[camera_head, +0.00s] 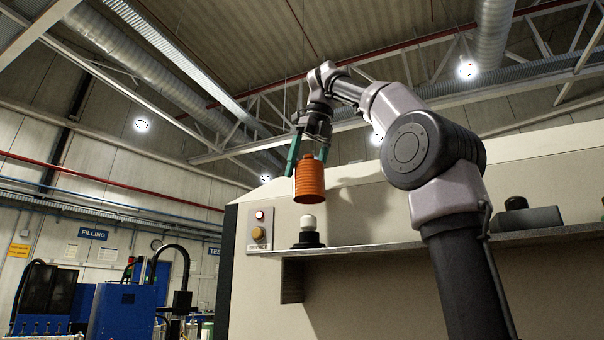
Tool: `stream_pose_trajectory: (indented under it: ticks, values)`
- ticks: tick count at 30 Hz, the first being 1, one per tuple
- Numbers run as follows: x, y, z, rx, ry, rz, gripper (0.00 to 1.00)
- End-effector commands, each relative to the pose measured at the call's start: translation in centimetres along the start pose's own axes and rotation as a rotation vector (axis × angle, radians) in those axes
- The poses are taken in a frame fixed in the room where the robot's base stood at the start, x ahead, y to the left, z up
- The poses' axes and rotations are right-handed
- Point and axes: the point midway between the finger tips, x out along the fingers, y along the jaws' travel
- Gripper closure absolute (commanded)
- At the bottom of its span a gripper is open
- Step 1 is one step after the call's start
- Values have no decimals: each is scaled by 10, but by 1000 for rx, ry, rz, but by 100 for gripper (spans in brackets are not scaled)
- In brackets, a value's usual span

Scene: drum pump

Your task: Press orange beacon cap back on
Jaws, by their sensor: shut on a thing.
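The orange beacon cap (309,183) is a ribbed cylinder with its open lower end facing down, slightly tilted. My gripper (308,155) has green fingers and is shut on the cap's upper part, holding it in the air. Below the cap stands the beacon base (308,240), a black foot with a white bulb (308,222) on top. It sits on the left end of a grey shelf. The cap is above the bulb in the picture, with a small gap between them. I cannot tell from this one view whether they line up in depth.
The shelf (405,244) runs along a beige machine housing (360,300). A dark grey box (528,219) with a black knob stands on the shelf at right.

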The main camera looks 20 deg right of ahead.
Motion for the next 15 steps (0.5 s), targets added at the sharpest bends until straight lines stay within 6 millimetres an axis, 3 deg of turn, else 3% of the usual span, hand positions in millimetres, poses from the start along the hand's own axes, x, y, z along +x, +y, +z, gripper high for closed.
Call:
stream_pose_trajectory:
  ticks: [15]
  values:
    - [36, 0, -16, -1, 0, 0, 63]
